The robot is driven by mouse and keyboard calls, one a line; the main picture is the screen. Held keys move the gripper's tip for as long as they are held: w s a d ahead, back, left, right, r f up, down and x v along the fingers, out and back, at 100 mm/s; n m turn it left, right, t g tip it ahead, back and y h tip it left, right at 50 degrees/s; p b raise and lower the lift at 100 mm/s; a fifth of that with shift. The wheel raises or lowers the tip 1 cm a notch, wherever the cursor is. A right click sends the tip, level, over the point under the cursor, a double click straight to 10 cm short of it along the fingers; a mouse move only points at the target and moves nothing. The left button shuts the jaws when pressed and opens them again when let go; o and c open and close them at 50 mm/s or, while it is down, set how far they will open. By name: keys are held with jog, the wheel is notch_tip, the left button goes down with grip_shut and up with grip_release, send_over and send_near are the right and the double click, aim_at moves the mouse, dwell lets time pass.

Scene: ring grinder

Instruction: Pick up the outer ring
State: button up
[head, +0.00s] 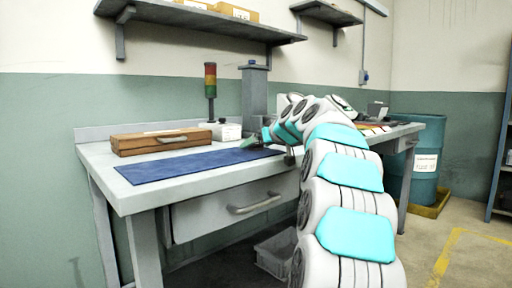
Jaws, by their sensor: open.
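I cannot make out the outer ring for certain in the head view; it may be too small or behind my arm. My arm reaches from the lower right over the workbench (190,204). My gripper (257,141) is at the arm's far end, low over the back right part of the blue mat (185,166). It is open, but its fingers are small here and partly hidden, and I see nothing held between them.
A wooden case (162,141) lies behind the mat. A grey column (254,91) and a signal light (210,80) stand at the back. Shelves (200,20) hang above. A blue drum (425,160) stands right of the bench. The mat's left part is clear.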

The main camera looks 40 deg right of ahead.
jog(key=shift+c, duration=0.2)
jog(key=shift+r, duration=0.1)
jog(key=c, duration=1.5)
